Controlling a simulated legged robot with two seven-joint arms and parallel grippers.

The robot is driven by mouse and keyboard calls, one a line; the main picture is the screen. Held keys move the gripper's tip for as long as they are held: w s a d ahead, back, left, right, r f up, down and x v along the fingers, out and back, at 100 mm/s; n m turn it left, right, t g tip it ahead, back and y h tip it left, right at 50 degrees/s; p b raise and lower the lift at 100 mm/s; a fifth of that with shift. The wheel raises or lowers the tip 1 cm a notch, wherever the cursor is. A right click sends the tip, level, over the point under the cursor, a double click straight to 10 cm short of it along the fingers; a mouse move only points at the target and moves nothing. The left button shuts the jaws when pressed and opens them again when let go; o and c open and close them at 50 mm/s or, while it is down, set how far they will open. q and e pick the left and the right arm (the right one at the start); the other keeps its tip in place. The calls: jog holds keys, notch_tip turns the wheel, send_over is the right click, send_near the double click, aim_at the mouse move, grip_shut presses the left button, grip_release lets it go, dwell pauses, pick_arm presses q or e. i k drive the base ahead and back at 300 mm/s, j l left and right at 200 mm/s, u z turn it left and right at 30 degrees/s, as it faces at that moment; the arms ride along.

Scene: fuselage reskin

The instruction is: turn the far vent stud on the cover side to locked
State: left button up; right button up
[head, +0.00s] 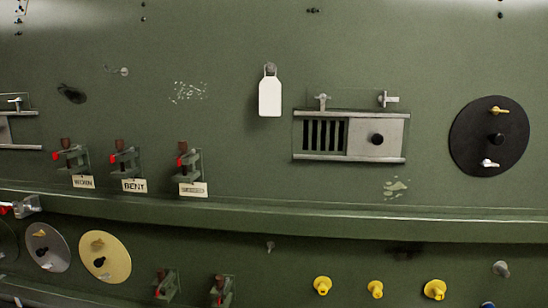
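A vent (325,133) is set in the green panel right of centre, with dark slots on its left half. A plain grey sliding cover (360,148) with a black knob (377,139) fills its right half. Above the frame are two small metal studs. The stud on the slot side (322,101) and the stud on the cover side (387,99) have different handle poses; the latter shows a bar reaching right. Part of another vent (20,128) shows at the left edge, with a stud (15,101) above it. Neither of my grippers is in view.
A black disc (470,135) with a yellow stud and a pale stud is right of the vent. A white tag (270,97) hangs to its left. Several red-tipped clamps (125,158) stand above a ledge (300,214). Yellow knobs (322,285) lie below it.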

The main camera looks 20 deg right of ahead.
aim_at(382, 98)
jog(key=k+z, duration=0.1)
jog(key=z, duration=0.35)
jog(key=k+l+z, duration=0.1)
jog(key=z, duration=0.4)
